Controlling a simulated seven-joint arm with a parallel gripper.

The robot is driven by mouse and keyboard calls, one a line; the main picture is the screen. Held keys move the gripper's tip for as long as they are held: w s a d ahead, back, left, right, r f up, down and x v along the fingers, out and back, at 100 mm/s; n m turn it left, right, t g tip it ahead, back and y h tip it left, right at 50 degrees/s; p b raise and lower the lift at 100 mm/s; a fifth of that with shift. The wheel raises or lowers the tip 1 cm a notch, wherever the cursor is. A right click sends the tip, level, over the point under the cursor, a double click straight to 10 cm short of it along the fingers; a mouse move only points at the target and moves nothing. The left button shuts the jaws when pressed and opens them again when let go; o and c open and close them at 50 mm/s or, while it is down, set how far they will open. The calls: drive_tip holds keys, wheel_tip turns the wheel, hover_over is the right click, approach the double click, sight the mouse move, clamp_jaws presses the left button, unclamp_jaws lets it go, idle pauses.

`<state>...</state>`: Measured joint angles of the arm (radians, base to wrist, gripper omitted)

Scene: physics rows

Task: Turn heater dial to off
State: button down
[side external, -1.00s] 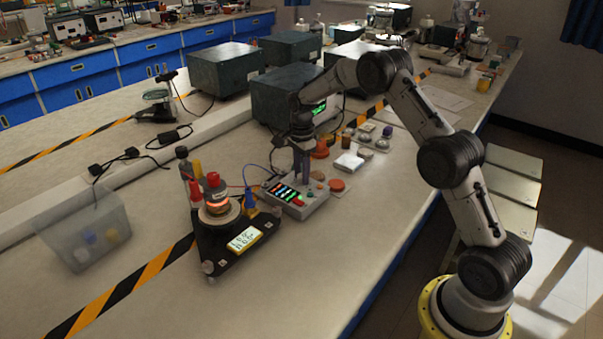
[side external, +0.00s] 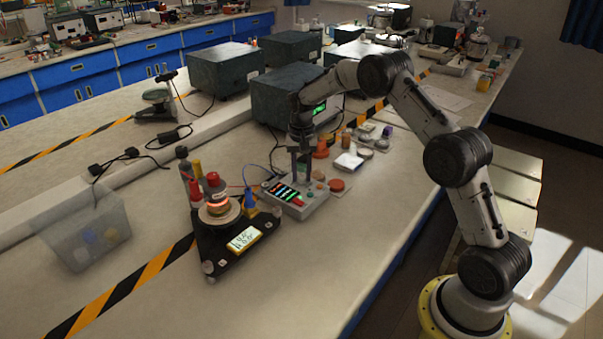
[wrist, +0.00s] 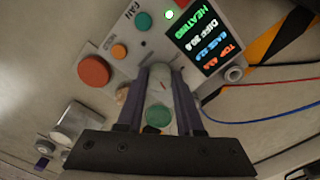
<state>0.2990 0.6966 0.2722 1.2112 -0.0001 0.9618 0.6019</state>
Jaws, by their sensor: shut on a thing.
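The control box (side external: 290,206) stands on the bench with a lit display (wrist: 204,42) reading "HEATING" in green, with lines for difference, base and top. My gripper (side external: 302,180) points down onto this box. In the wrist view its two dark purple fingers (wrist: 160,78) are shut on the sides of a pale dial (wrist: 160,88) with a small red mark. A round green piece (wrist: 158,116) shows between the fingers. The fingers hide the dial's sides and any lettering around it.
A large orange button (wrist: 94,70) is near the fingers. A clear bin (side external: 88,232) stands at left.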

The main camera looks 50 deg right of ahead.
sight(302, 175)
drive_tip(key=n, duration=0.5)
drive_tip(key=shift+r+n, duration=0.15)
drive_tip(key=shift+n, duration=0.25)
drive_tip(key=n, duration=1)
drive_tip(key=shift+n, duration=0.4)
drive_tip(key=n, duration=0.4)
drive_tip(key=shift+n, duration=0.4)
drive_tip(key=c, duration=0.5)
unclamp_jaws()
drive_tip(key=shift+c, duration=0.2)
wheel_tip(302, 175, up, 14)
